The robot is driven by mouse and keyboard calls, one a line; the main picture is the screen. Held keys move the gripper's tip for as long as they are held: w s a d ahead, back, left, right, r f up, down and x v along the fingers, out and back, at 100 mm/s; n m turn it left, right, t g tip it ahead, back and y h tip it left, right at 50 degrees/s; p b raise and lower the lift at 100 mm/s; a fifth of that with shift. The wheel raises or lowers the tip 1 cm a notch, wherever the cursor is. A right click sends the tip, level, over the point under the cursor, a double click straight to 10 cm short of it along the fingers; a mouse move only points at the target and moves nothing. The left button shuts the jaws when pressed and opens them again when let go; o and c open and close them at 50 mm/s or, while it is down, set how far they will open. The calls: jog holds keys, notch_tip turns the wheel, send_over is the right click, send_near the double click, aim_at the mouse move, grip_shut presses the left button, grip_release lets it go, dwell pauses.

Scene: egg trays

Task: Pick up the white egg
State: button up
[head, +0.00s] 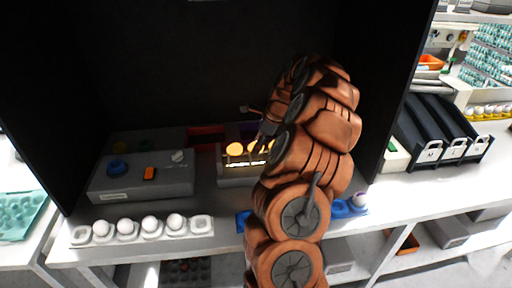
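Several white eggs sit in a row in a white tray (80,235) at the front left of the table, one of them a white egg (150,223) near the row's middle. A pale egg (360,199) sits in a blue holder (341,210) at the right, partly behind my arm. Glowing orange eggs (235,149) show on a lit grey box (234,180) at the table's middle. My gripper (262,128) is at the lit box, mostly hidden by my own arm. I cannot tell whether its fingers are open or hold anything.
A grey control box (140,184) with blue, orange and white controls stands behind the egg row. Black walls enclose the back and sides. Black bins (440,130) stand to the right. Dark red and purple containers (206,136) lie behind the lit box.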

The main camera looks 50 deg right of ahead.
jog(key=c, duration=0.6)
